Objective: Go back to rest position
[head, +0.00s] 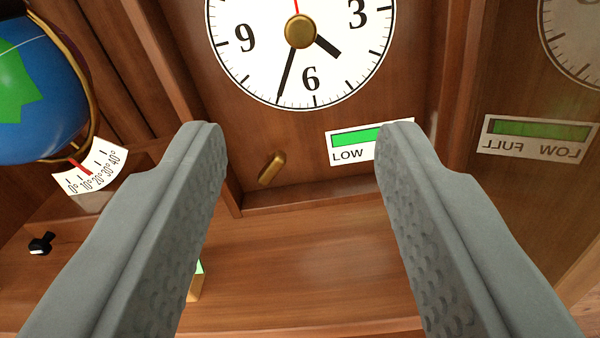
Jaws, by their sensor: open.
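My gripper (298,135) is open, with its two grey fingers spread wide and nothing between them. The fingers point toward the front of a wooden clock case. A white clock face (270,70) is above the fingertips, with its top cut off by the frame. A small brass key or knob (271,169) sits on the wood below the face, seen between the fingers and apart from them. A white gauge reading LOW with a green bar (350,137) is partly hidden by the right finger.
A globe (38,90) with a degree scale (88,170) stands at the left. A small black object (41,243) lies at the lower left. A glossy panel (530,170) at the right mirrors the clock and gauge. A small box (196,282) is mostly hidden behind the left finger. The shelf (300,265) between the fingers is clear.

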